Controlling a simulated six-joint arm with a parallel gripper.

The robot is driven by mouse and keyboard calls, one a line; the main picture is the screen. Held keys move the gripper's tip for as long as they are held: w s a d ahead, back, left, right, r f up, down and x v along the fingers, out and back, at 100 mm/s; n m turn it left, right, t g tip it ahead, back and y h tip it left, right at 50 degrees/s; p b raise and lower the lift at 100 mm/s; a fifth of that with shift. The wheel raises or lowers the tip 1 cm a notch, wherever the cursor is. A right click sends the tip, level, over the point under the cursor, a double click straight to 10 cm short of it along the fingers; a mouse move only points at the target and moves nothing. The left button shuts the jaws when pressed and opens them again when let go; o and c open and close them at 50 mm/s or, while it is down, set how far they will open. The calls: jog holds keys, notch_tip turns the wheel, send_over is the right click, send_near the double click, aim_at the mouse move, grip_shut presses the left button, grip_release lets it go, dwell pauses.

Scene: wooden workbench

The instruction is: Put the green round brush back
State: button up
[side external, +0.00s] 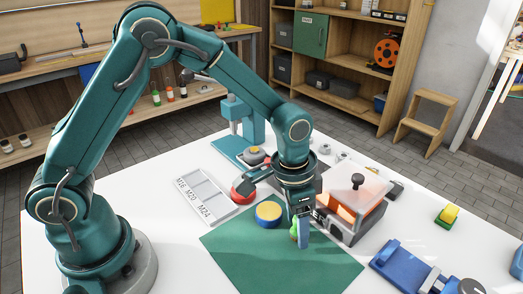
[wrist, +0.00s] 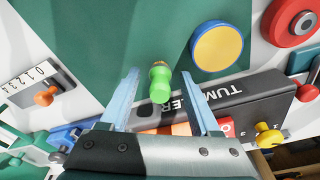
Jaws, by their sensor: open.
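The green round brush (wrist: 159,82) has a bright green handle and shows between my fingers in the wrist view. In the side view a small patch of it (side external: 294,231) shows beside my fingers, over the green mat (side external: 275,268). My gripper (wrist: 160,74) is open, with one pale blue finger on each side of the handle and a visible gap to both. In the side view my gripper (side external: 302,231) points down, low over the mat's back edge. The brush's lower end is hard to make out.
A dark tumbler box (wrist: 245,100) with a clear lid (side external: 362,190) stands close behind my gripper. A yellow-topped blue disc (side external: 268,212) and a red disc (side external: 242,191) are to the left. A labelled grey tray (side external: 207,199) lies farther left. The mat's front is clear.

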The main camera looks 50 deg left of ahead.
notch_tip(320, 180, up, 11)
jog(key=s, duration=0.1)
jog(key=s+a+r+n+t, duration=0.3)
jog(key=s+a, duration=0.6)
jog(key=s, duration=0.4)
jog(key=shift+s+a+r+n+t+y, duration=0.15)
jog(key=shift+a+n+t+y, duration=0.2)
jog(key=shift+n+t, duration=0.6)
jog(key=shift+n+g, duration=0.25)
